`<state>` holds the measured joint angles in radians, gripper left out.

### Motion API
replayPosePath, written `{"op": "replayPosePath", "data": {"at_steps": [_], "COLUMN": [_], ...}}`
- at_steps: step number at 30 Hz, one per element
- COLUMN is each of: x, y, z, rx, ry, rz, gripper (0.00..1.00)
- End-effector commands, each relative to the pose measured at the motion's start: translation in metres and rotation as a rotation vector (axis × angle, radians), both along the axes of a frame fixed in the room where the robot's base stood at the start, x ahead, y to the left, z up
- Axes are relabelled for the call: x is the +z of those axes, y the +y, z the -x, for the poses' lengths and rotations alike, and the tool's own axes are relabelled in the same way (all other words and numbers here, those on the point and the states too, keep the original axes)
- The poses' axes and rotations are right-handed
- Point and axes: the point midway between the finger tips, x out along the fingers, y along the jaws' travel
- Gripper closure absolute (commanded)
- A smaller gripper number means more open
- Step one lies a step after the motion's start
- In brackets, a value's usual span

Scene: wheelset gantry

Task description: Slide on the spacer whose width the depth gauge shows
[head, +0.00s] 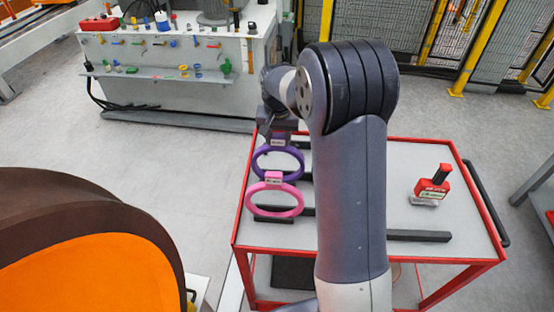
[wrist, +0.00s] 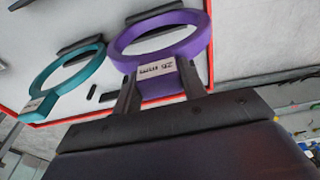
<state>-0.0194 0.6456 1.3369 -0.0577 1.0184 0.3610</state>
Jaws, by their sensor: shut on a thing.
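My gripper (head: 277,136) is shut on the tab of a purple spacer ring (head: 257,163) at the far left edge of the red-framed table. In the wrist view, the gripper fingers (wrist: 160,88) stand either side of the purple ring's (wrist: 206,35) label, which seems to read 26 mm upside down. A pink spacer ring (head: 274,212) with a white label lies nearer on the table. A teal spacer ring (wrist: 62,72) shows in the wrist view; my arm hides it in the head view. The red depth gauge (head: 432,186) stands on the table's right; its reading is illegible.
The red-framed table (head: 400,160) bears dark bars (head: 418,236). A large brown and orange wheel (head: 90,262) fills the lower left. A grey bench (head: 150,70) with small coloured parts stands at the back left. Yellow-posted fencing (head: 475,50) is behind. Floor (head: 60,140) between wheel and bench is clear.

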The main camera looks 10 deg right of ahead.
Motion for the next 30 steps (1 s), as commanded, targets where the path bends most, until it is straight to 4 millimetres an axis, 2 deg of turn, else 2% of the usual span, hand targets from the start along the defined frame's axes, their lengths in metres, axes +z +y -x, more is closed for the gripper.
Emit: {"op": "replayPosePath", "data": {"at_steps": [3, 30], "x": [0.013, 0.073], "y": [0.0, 0.0], "z": [-0.001, -0.001], "rx": [0.0, 0.0], "ry": [-0.003, -0.003], "rz": [0.0, 0.0], "gripper": [0.86, 0.86]}}
